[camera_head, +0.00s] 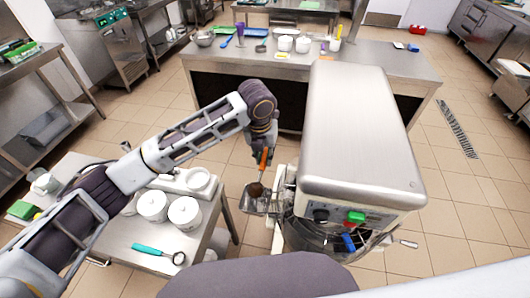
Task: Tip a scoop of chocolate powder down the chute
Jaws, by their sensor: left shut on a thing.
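My left gripper (266,148) reaches in from the left, beside the batch freezer, and is shut on the orange handle of a scoop (264,160). The handle points steeply down. At its lower end a dark brown patch (256,190), which looks like the scoop's bowl or chocolate powder, is over the metal chute (258,206). The chute sticks out from the left side of the steel batch freezer (355,130). I cannot tell whether the bowl touches the chute or how much powder is in it. My right gripper is out of view.
A steel side table (205,240) at the lower left holds white lidded tubs (184,212) and a teal-handled tool (148,249). A long steel table (390,58) with bowls and utensils stands behind the freezer. Tiled floor is open to the right.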

